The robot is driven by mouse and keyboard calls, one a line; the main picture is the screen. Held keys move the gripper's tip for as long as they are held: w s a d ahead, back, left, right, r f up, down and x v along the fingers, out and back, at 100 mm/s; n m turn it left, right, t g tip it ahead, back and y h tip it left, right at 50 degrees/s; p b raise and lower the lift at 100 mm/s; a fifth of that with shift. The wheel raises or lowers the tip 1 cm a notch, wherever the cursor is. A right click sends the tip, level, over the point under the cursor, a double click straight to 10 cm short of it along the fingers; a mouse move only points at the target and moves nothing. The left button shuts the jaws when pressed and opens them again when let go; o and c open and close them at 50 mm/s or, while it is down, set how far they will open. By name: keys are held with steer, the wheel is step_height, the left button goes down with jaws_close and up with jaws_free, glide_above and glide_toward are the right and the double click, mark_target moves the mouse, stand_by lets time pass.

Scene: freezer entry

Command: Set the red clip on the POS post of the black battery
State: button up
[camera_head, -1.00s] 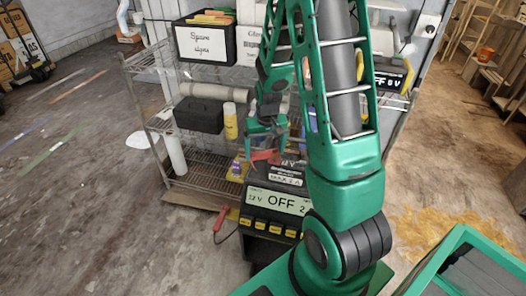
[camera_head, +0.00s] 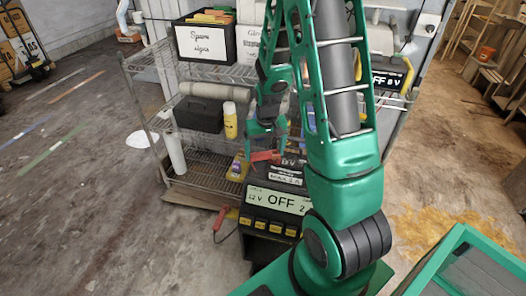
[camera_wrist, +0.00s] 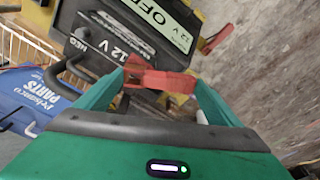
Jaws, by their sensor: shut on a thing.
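My gripper (camera_head: 263,148) is shut on the red clip (camera_wrist: 160,78), which lies across between my green fingertips (camera_wrist: 158,88) in the wrist view. The clip also shows small and red in the head view (camera_head: 262,156). The black battery (camera_wrist: 105,30) carries "12 V" and "NEG" markings; its NEG end is left of the clip in the wrist view. In the head view the battery (camera_head: 290,174) sits just behind the charger, below and right of my gripper. The POS post is not clearly visible. I cannot tell whether the clip touches the battery.
A yellow bottle (camera_head: 230,121), black case (camera_head: 197,115) and wire shelf (camera_head: 205,172) are nearby. A blue parts box (camera_wrist: 35,95) is left in the wrist view.

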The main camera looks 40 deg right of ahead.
steer(key=shift+f, duration=0.85)
steer(key=o, duration=1)
steer(key=shift+s+a+r, duration=0.1)
steer(key=shift+s+r, duration=0.1)
steer(key=shift+r, duration=1.55)
steer(key=shift+s+a+r, duration=0.1)
steer(key=shift+s+r, duration=0.05)
steer(key=shift+r, duration=1.6)
steer(key=shift+s+a+r, duration=0.1)
steer(key=shift+s+r, duration=0.1)
steer(key=shift+r, duration=1.55)
steer(key=s+r, duration=0.4)
steer(key=s, duration=0.4)
steer(key=s+a+r+m, duration=0.1)
steer(key=s+r, duration=0.2)
steer(key=s, duration=0.6)
steer(key=s+a+r+m+g, duration=0.1)
steer(key=s+r, duration=0.3)
steer(key=s, duration=0.4)
steer(key=shift+s+a+r+y, duration=0.25)
steer(key=shift+s+r+y, duration=0.05)
steer(key=shift+s+y, duration=0.1)
